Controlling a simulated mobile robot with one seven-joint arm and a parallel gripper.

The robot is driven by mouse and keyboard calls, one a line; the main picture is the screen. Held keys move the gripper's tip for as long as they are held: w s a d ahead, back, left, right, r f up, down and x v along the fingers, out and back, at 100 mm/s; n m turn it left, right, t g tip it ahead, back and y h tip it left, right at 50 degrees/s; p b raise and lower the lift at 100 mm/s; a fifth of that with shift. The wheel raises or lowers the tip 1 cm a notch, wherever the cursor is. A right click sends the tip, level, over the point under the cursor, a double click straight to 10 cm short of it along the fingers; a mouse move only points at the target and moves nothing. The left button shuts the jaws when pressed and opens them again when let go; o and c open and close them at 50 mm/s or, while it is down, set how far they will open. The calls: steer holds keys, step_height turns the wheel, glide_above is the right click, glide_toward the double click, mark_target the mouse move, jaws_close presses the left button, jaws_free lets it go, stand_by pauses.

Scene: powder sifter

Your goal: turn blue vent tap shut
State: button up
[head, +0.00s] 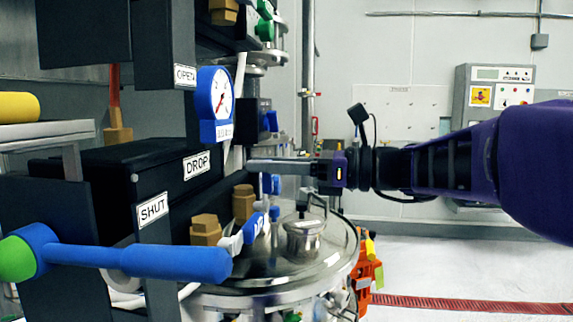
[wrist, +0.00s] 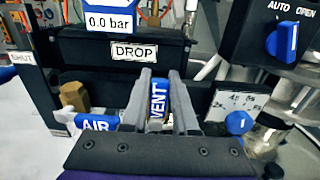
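The blue vent tap (wrist: 157,98), with VENT in white on its handle, stands between the two fingers of my gripper (wrist: 160,92) in the wrist view. The fingers lie close along both sides of the handle, with no clear gap, and hide its sides and base. In the head view my gripper (head: 252,165) reaches in from the right, below the gauge. Small blue handles (head: 271,184) show just under its fingers there. Which of them is the vent tap is hard to tell.
A blue AIR tap (wrist: 97,122) and a brass fitting (wrist: 74,96) are close on the left. A blue knob (wrist: 238,122) is on the right. The black DROP block (wrist: 134,51) stands behind. A long blue lever (head: 150,260) by the SHUT sign is in the foreground.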

jaws_close()
stand_by(0.9)
steer(key=shift+w+r+p, duration=0.1)
steer(key=shift+r+p, duration=0.05)
steer(key=shift+p, duration=0.3)
steer(key=shift+w+r+m+p, duration=0.2)
steer(key=shift+m+p, duration=0.3)
steer(key=shift+p, duration=0.55)
steer(key=w+d+f+m+p, duration=0.1)
steer(key=w+f+m+p, duration=0.5)
steer(key=m, duration=1.1)
steer(key=shift+f, duration=0.8)
steer(key=shift+w, duration=0.1)
